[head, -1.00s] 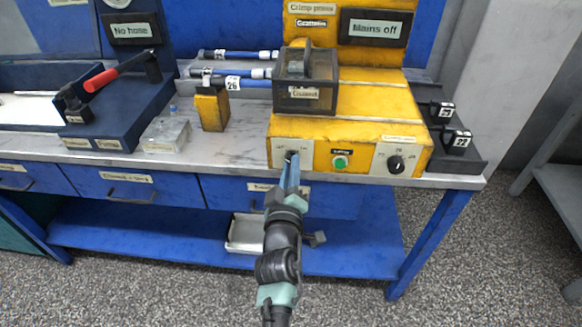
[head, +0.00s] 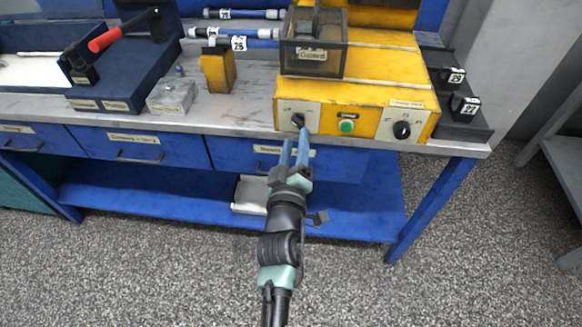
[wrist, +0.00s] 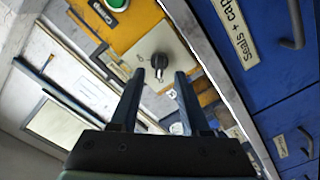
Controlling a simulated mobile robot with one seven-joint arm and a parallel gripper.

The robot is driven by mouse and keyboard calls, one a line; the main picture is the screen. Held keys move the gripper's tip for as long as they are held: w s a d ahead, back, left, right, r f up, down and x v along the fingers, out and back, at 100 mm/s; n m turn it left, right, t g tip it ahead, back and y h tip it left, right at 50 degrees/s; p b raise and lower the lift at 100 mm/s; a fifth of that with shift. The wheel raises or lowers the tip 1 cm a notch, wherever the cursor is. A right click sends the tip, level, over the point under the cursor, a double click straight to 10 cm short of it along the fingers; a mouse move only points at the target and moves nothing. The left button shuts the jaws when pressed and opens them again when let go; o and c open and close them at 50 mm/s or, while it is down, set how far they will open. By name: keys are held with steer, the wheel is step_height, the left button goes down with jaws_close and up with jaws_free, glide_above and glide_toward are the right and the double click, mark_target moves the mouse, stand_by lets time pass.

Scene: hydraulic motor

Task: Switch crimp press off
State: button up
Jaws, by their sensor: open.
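The yellow crimp press (head: 360,92) stands on the bench at the right. On its front face are a black rotary switch (head: 298,120) on a pale plate at the left, a green button (head: 347,127) in the middle and a black dial (head: 402,130) at the right. My gripper (head: 295,142) is open and empty, just in front of and below the left switch. In the wrist view the same switch (wrist: 159,62) shows just beyond and between the two open fingertips (wrist: 158,78). I see no contact. The "Mains off" sign is out of the present head view.
A clear guard box (head: 313,45) sits on the press. Left of it are a yellow block (head: 217,72), a clear block (head: 171,96) and hoses (head: 240,33). Black numbered blocks (head: 465,106) stand at the right. Blue drawers (head: 140,146) lie below the bench top.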

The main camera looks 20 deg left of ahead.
steer(key=p+v, duration=0.1)
steer(key=v, duration=0.8)
steer(key=shift+p, duration=0.35)
steer(key=shift+r, duration=0.1)
steer(key=w+d+r+m+t+h, duration=0.1)
steer(key=w+d+r+m+t, duration=0.15)
steer(key=r, duration=0.75)
steer(key=w+d+r+m+t+h, duration=0.1)
steer(key=d+r+m, duration=0.15)
steer(key=r, duration=0.65)
steer(key=w+d+r+m+t+h, duration=0.15)
steer(key=d+r, duration=0.25)
steer(key=r, duration=0.6)
steer(key=s+d+r+m+t+h, duration=0.15)
steer(key=s+r, duration=0.25)
steer(key=r, duration=0.4)
steer(key=s+d+r+m+t+y, duration=0.15)
steer(key=s+r, duration=0.25)
steer(key=r, duration=0.4)
steer(key=s+d+r+m+t+h, duration=0.2)
steer(key=s+d+r+m, duration=0.15)
steer(key=r, duration=0.45)
step_height(320, 180, up, 15)
steer(key=s+p, duration=0.1)
steer(key=p, duration=1.3)
steer(key=shift+s+a+n+p, duration=0.3)
steer(key=shift+a+p, duration=0.1)
steer(key=shift+a, duration=0.05)
steer(key=shift+y, duration=0.25)
